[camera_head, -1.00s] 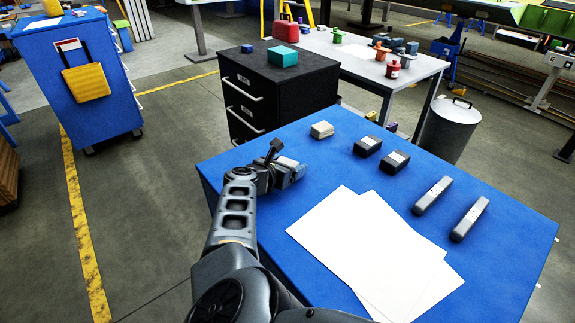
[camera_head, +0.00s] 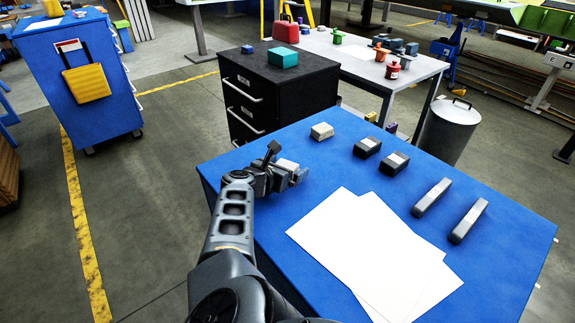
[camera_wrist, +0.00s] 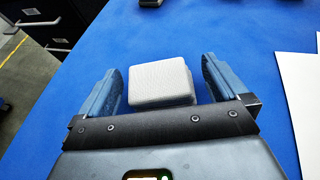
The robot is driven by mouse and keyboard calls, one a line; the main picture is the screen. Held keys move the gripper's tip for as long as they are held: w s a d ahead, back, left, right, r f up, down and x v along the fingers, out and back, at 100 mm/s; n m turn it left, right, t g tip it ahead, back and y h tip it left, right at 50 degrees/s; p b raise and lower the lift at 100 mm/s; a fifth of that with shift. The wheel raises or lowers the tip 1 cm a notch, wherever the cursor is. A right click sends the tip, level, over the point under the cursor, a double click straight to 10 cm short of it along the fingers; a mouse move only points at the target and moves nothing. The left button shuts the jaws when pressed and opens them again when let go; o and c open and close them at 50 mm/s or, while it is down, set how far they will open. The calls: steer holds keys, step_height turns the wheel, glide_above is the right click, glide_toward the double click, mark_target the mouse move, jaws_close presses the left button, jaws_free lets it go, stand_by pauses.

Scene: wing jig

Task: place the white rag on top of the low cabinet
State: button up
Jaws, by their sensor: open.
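The white rag (camera_wrist: 160,82), a small folded pad with a woven surface, lies on the blue tabletop between the two open fingers of my gripper (camera_wrist: 162,85). Gaps show on both sides of it in the wrist view. In the head view the rag (camera_head: 287,164) is partly hidden by my gripper (camera_head: 288,178), at the table's left part. The low cabinet (camera_head: 240,104) is black with drawers and stands behind the table. A teal box (camera_head: 283,57) sits on its dark top.
On the blue table (camera_head: 235,160) are a pale block (camera_head: 322,131), two dark blocks (camera_head: 367,147), two grey bars (camera_head: 432,196) and white sheets (camera_head: 350,235). A red case (camera_head: 286,30) stands behind the cabinet. The cabinet's top has bare room around the teal box.

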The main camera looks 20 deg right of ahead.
steer(key=v, duration=1.1)
steer(key=shift+r+p, duration=0.15)
steer(key=shift+p, duration=0.25)
steer(key=shift+d, duration=0.1)
